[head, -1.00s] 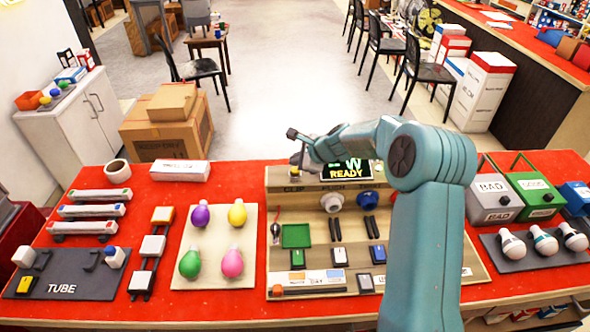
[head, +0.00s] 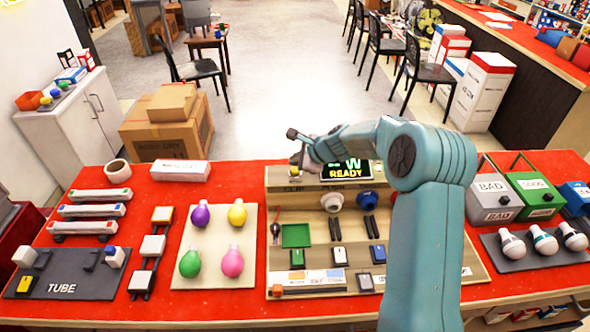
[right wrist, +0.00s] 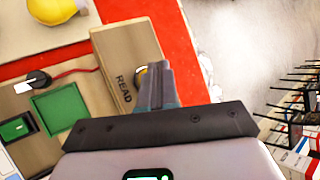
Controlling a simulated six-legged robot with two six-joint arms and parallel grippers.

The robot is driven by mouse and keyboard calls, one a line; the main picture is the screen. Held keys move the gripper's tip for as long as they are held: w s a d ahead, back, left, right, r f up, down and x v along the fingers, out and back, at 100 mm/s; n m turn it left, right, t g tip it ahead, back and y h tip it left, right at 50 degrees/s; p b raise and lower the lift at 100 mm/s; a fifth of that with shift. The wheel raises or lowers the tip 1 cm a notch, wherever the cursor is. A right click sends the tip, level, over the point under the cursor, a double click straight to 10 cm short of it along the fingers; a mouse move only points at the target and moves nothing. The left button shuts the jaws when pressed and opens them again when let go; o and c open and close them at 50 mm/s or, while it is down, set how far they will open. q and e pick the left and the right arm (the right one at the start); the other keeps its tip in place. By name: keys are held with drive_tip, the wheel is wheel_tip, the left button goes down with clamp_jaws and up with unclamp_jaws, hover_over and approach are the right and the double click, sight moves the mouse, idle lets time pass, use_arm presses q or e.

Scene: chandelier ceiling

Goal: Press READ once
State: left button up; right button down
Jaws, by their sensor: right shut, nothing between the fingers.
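The wooden test panel (head: 273,222) stands on the red table. Its dark display (head: 345,171) shows "READY" in yellow under a green "W". In the right wrist view the word READ (right wrist: 124,90) is printed on a wooden block, beside a yellow button (right wrist: 140,77) that is mostly hidden by my fingers. My right gripper (head: 296,160) is shut and empty, over the panel's upper left corner, left of the display. In the right wrist view its fingertips (right wrist: 156,72) are right at the button. I cannot tell whether they touch it. My left gripper is not in view.
A board with coloured bulbs (head: 215,215) lies left of the panel. The grey BAD bin (head: 492,200) and green GOOD bin (head: 537,197) stand right, behind a rack of white bulbs (head: 543,240). A green square tray (head: 296,236) and several switches sit lower on the panel.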

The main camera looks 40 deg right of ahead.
drive_tip(key=shift+f+b, duration=0.3)
drive_tip(key=shift+f, duration=0.1)
drive_tip(key=shift+f+b, duration=0.45)
drive_tip(key=shift+f, duration=0.05)
idle(0.5)
drive_tip(key=shift+r, duration=0.15)
drive_tip(key=shift+r+p, duration=0.8)
drive_tip(key=shift+p, duration=0.1)
wheel_tip(320, 180, up, 5)
drive_tip(key=p, duration=0.5)
idle(0.6)
